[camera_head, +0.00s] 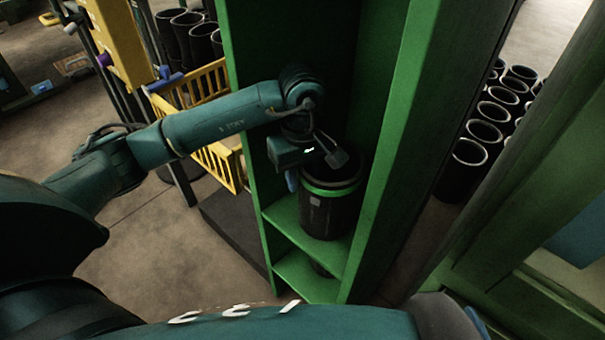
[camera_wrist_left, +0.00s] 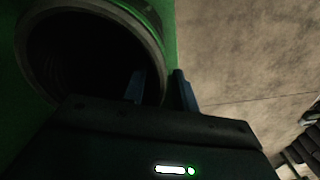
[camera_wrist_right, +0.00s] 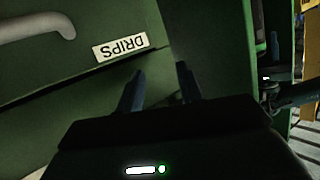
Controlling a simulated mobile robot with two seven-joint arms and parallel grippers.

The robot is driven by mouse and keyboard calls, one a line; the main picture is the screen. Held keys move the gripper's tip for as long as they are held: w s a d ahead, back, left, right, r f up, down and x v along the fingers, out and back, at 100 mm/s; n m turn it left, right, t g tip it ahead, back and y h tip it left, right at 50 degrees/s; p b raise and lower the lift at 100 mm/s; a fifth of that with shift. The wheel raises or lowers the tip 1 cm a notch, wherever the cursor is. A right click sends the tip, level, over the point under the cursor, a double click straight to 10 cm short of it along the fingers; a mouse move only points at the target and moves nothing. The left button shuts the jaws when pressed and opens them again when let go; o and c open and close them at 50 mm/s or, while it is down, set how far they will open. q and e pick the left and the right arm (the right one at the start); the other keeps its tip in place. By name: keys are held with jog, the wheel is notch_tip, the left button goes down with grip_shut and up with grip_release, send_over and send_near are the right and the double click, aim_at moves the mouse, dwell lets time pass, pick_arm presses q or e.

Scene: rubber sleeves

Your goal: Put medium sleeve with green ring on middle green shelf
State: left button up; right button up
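The black sleeve with the green ring (camera_head: 331,205) stands upright on a shelf (camera_head: 283,218) of the green shelf unit, with another shelf board (camera_head: 305,285) below it. My left gripper (camera_head: 318,168) is at the sleeve's top rim. Its fingers are apart, one over the sleeve's opening and one outside the wall. The left wrist view shows the sleeve's rim (camera_wrist_left: 158,40) passing between the open fingers (camera_wrist_left: 160,82). My right gripper (camera_wrist_right: 160,80) is open and empty in front of a green surface with a "DRIPS" label (camera_wrist_right: 121,47).
Tall green side panels (camera_head: 395,150) flank the shelf bay closely. A yellow crate (camera_head: 215,160) with black sleeves (camera_head: 190,35) behind it stands left. Several black sleeves (camera_head: 485,135) stand on the right beyond the panel. Open floor (camera_head: 150,230) lies left of the unit.

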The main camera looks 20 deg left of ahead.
pick_arm(q)
notch_tip(320, 180, up, 11)
jog(key=shift+f+p, duration=0.1)
jog(key=shift+p, duration=0.3)
jog(key=shift+r, duration=0.7)
pick_arm(e)
jog(key=shift+w+a+f, duration=0.15)
jog(key=shift+w+a, duration=0.05)
jog(key=shift+w, duration=0.05)
